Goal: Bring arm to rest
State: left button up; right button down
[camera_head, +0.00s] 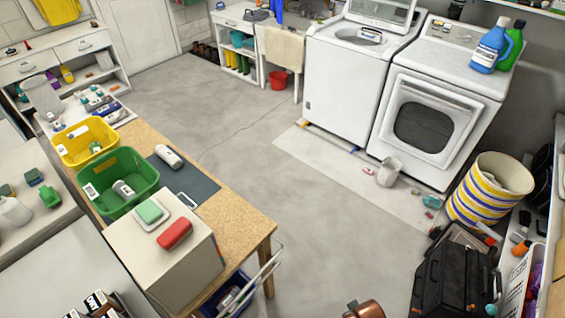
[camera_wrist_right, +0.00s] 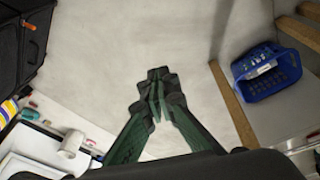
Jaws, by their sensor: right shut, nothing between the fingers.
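In the right wrist view my right gripper (camera_wrist_right: 158,78) is shut and empty, its dark green fingers meeting at the tips. Bare grey floor lies behind the fingertips, and nothing touches them. My left gripper shows in neither view. In the head view no gripper is visible; a small copper-coloured piece shows at the bottom edge, and I cannot tell what it is.
A wooden table (camera_head: 240,208) at left holds a yellow basket (camera_head: 70,160), a green basket (camera_head: 140,197) and a white box (camera_head: 195,265). A blue basket (camera_wrist_right: 262,86) is near its legs. A black case (camera_head: 450,275) and striped bin (camera_head: 478,205) stand right. Middle floor is clear.

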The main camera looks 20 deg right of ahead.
jog(key=s+a+f+g, duration=0.1)
jog(key=s+f, duration=0.2)
jog(key=f, duration=0.7)
jog(key=s+f, duration=0.3)
jog(key=f, duration=0.7)
jog(key=s+f, duration=0.6)
jog(key=s, duration=0.3)
jog(key=s+f+n+g+p, duration=0.1)
jog(key=s+f, duration=0.6)
jog(key=s, duration=0.2)
jog(key=shift+s+a+y, duration=0.15)
jog(key=shift+y, duration=0.15)
